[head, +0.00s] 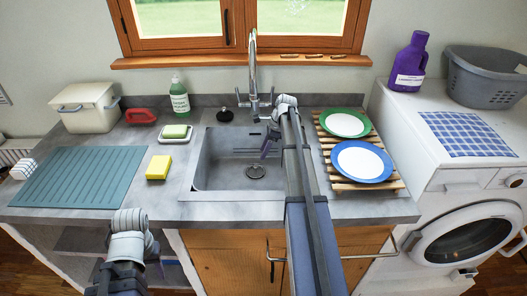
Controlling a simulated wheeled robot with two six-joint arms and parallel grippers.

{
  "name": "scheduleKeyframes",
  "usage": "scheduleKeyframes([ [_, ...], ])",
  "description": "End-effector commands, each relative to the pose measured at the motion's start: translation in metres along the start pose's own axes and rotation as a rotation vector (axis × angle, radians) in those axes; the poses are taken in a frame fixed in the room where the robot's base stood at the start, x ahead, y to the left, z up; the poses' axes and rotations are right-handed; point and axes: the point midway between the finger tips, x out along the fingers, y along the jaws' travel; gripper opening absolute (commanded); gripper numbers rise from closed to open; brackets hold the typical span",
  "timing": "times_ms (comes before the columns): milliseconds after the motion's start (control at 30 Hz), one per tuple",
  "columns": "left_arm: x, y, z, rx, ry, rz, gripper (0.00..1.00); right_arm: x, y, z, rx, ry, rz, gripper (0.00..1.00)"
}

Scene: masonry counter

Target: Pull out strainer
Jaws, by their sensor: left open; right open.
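The strainer (256,171) is a small round dark-and-metal piece seated in the drain at the bottom of the grey sink (205,165). My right arm reaches over the sink's right side from the front. My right gripper (265,154) is open and empty, pointing down into the sink, above and slightly right of the strainer and apart from it. My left arm shows at the lower left, in front of the counter, but its gripper fingers are not visible.
The tall faucet (253,65) stands behind the sink. A black knobbed stopper (225,115) sits at the back rim. A yellow sponge (158,167) and soap dish (174,138) lie left; a wooden rack (338,179) with two plates stands right.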

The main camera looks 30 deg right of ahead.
Motion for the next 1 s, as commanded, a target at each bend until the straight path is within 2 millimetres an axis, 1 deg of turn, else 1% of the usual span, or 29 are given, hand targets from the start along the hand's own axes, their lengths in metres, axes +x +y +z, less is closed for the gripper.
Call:
scheduleKeyframes([
  [267,0.014,0.001,-0.001,0.000,0.000,0.000,0.50,0.015,0.000,-0.001,-0.001,0.000,0.000,0.53],
  [800,0.070,0.007,-0.004,0.001,0.000,0.000,0.50,0.074,0.000,-0.002,-0.001,0.001,0.000,0.53],
  [1000,0.083,0.008,-0.005,0.001,0.000,0.000,0.50,0.088,0.000,-0.001,-0.001,0.000,0.000,0.53],
])
